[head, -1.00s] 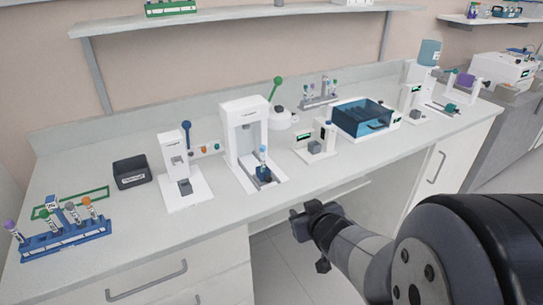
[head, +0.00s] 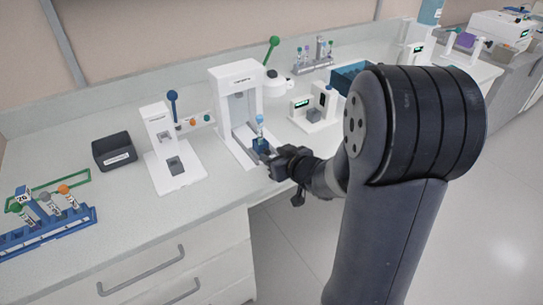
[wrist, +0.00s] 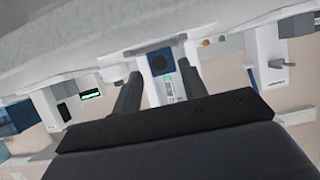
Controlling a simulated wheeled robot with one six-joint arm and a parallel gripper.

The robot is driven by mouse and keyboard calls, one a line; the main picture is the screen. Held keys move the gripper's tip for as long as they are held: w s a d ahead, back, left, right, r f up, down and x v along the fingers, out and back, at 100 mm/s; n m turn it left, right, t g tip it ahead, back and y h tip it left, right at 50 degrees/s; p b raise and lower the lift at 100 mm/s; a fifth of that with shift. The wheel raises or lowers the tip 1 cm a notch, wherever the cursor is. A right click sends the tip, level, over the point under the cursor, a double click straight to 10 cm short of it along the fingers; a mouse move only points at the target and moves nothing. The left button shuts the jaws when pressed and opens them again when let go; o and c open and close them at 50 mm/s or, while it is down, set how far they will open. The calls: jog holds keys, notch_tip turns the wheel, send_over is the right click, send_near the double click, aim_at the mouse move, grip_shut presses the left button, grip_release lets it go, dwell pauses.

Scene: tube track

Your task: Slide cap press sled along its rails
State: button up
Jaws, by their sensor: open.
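The cap press is a tall white frame (head: 222,88) with a long white base running toward the bench front. Its blue sled (head: 260,144) sits near the front end of the base and carries an upright tube with a light-blue cap (head: 260,120). My gripper (head: 272,164) is just in front of the sled at the bench edge. In the wrist view, the blue sled (wrist: 161,62) shows between and beyond the two dark fingers of my gripper (wrist: 158,72). The fingers are spread, with nothing visible held. I cannot tell whether they touch the sled.
A white device with a blue lever (head: 160,128) stands left of the press, and a black box (head: 115,151) farther left. A blue tube rack (head: 45,236) is at far left. A small white device (head: 322,120) stands close on the right. Drawers are below the bench edge.

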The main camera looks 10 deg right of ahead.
jog(key=shift+x, duration=0.9)
grip_shut()
